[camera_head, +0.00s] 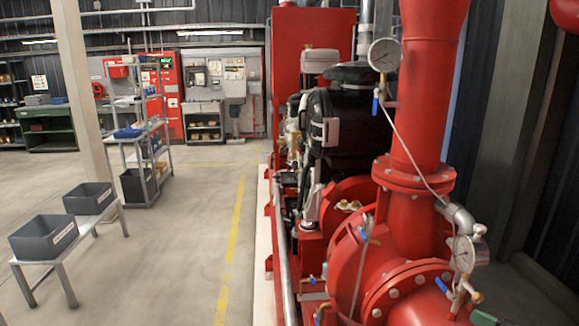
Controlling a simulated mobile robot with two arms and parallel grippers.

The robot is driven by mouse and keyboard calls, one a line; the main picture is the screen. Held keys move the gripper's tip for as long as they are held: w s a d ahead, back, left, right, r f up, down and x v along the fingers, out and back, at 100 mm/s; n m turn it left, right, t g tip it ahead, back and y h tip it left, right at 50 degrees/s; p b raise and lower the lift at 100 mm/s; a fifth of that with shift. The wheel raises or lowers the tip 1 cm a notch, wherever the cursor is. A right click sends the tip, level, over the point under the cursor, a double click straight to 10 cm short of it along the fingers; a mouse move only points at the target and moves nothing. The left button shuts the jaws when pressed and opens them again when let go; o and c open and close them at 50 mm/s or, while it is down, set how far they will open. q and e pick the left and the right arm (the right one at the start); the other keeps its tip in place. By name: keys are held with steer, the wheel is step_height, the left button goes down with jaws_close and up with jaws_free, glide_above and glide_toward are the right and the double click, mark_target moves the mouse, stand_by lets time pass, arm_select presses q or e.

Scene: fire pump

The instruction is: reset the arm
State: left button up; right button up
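Neither of my arms or grippers shows in the head view. The large red fire pump (408,240) fills the right side, with a thick red vertical pipe (428,90) rising from it. A round pressure gauge (384,55) is mounted beside the pipe near the top. A second gauge (463,254) sits lower at the right. Small blue-handled valves are fitted near both gauges, one of them a blue handle (375,106) below the upper gauge. A black engine (345,120) stands behind the pump.
A low metal table (62,277) at the left holds two dark grey bins (44,238) (89,198). A metal shelf rack (150,140) and a beige post (80,90) stand behind it. The concrete floor (180,250) between table and pump is clear, with a yellow line (236,220).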

steer(key=s+a+f+m+h, duration=0.1)
steer(key=s+a+f+h, duration=0.15)
steer(key=a, duration=0.35)
steer(key=s+a+f+m+g+h, duration=0.1)
steer(key=s+a+f+m+h, duration=0.15)
steer(key=a+f, duration=0.2)
steer(key=s+a+f+m+h, duration=0.1)
steer(key=s+a+f+h, duration=0.2)
steer(key=a, duration=0.4)
steer(key=s+a+g+h, duration=0.15)
steer(key=s+g, duration=0.75)
steer(key=s, duration=1.2)
step_height(320, 180, down, 25)
steer(key=g, duration=0.2)
steer(key=s+d+f, duration=0.3)
steer(key=s+f, duration=1.3)
steer(key=s, duration=0.1)
steer(key=shift+f+g+h, duration=0.3)
steer(key=shift+g+h, duration=0.1)
steer(key=shift+h, duration=0.05)
steer(key=shift+m, duration=0.25)
